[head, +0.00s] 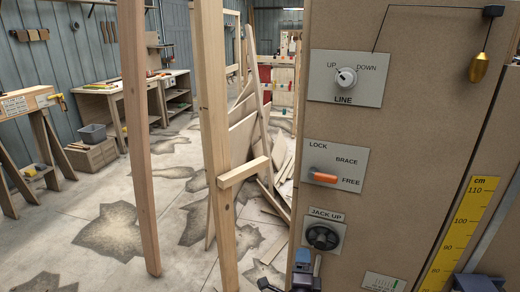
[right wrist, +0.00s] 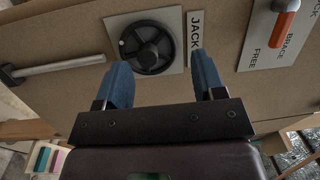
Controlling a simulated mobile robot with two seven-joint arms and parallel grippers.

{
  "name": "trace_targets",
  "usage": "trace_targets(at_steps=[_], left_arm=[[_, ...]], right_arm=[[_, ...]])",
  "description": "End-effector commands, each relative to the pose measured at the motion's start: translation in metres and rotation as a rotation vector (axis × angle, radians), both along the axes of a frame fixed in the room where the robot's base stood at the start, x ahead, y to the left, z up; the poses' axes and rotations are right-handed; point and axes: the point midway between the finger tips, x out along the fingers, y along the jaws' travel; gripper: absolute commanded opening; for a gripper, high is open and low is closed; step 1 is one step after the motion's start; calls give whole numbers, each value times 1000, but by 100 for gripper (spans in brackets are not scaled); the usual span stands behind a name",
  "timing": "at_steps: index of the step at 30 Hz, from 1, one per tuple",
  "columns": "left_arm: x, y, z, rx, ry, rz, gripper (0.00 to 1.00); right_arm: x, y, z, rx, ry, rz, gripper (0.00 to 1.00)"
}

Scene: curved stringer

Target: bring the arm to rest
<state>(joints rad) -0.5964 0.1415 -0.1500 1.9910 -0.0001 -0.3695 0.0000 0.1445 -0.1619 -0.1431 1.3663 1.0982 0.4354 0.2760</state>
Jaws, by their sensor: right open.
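My right gripper (head: 286,270) is at the bottom of the head view, just below and left of the black JACK UP knob (head: 323,236). In the right wrist view its two blue fingers stand wide apart with nothing between them, so the gripper (right wrist: 163,75) is open. The black knob (right wrist: 147,47) shows beyond the fingertips, and the gripper looks apart from it. My left gripper is not in view.
The brown panel (head: 420,130) fills the right side, with the LINE dial (head: 346,77), an orange lever (head: 323,176) pointing toward FREE, a brass plumb bob (head: 479,68) and a yellow scale (head: 462,230). Wooden posts (head: 213,130) stand left of it. Open floor lies further left.

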Motion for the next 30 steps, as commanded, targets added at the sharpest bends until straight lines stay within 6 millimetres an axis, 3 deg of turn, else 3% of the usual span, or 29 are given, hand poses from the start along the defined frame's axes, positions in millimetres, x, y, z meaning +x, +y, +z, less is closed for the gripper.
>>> trace_targets(at_steps=[1,3,8,11,18,24,30], left_arm=[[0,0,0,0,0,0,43],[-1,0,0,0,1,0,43],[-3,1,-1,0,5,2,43],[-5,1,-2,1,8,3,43],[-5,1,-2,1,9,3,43],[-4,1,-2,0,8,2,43],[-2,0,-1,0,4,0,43]], right_arm=[[4,7,19,-98,-24,60,63],[2,12,33,-264,-33,138,63],[-25,4,32,-647,17,268,63],[-53,-13,17,-889,94,327,63],[-149,-78,-32,-1368,372,437,63],[-230,-123,-59,-1538,542,485,63],[-287,-142,-86,-1542,640,546,63]])
